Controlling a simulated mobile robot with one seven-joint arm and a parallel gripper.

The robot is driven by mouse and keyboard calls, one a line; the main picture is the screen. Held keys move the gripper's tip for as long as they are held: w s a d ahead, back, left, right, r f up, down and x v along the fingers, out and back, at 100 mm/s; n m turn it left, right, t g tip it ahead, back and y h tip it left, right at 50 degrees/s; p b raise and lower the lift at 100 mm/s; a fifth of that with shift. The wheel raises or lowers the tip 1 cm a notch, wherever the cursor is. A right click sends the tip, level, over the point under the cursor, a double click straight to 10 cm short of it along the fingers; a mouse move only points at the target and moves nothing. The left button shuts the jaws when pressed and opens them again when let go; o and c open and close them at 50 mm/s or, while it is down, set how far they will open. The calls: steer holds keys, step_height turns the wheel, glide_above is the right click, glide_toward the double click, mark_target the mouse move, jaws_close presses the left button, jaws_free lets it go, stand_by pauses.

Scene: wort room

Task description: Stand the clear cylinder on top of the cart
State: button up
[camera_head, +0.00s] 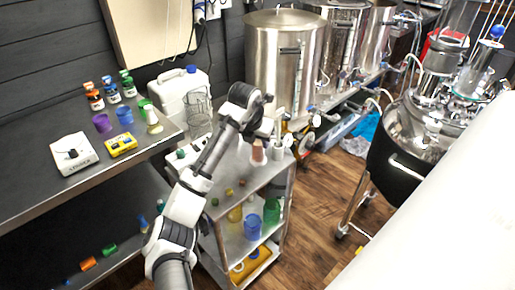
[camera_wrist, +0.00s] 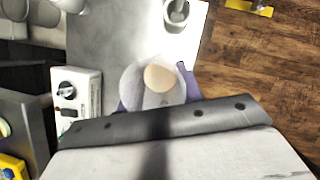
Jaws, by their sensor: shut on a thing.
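The clear cylinder (camera_head: 258,153) looks pinkish in the head view, held upright over the cart (camera_head: 245,178). In the wrist view the clear cylinder (camera_wrist: 139,82) shows end-on as a pale round shape with a tan disc in it. My gripper (camera_head: 258,141) is shut on it; purplish finger parts show on both sides of it in the wrist view (camera_wrist: 187,82). The cart's grey top (camera_wrist: 120,40) lies below. Whether the cylinder's base touches the top cannot be told, as the arm hides part of it.
A white device with a dark knob (camera_wrist: 78,95) and a white mortar-like cup (camera_wrist: 177,14) stand on the cart top. Lower cart shelves hold a blue cup (camera_head: 252,227) and a green cup (camera_head: 271,212). A dark bench (camera_head: 60,190) is at left, steel kettles (camera_head: 283,60) behind.

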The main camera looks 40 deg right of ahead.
mark_target(258, 149)
steer(key=shift+f+p, duration=0.4)
steer(key=shift+f, duration=1.5)
steer(key=shift+f, duration=0.1)
steer(key=shift+f, duration=0.1)
steer(key=o, duration=1.2)
steer(key=shift+c, duration=0.2)
steer(key=shift+r, duration=0.25)
steer(key=b+v, duration=0.2)
steer(key=v, duration=1)
steer(key=shift+b, duration=0.3)
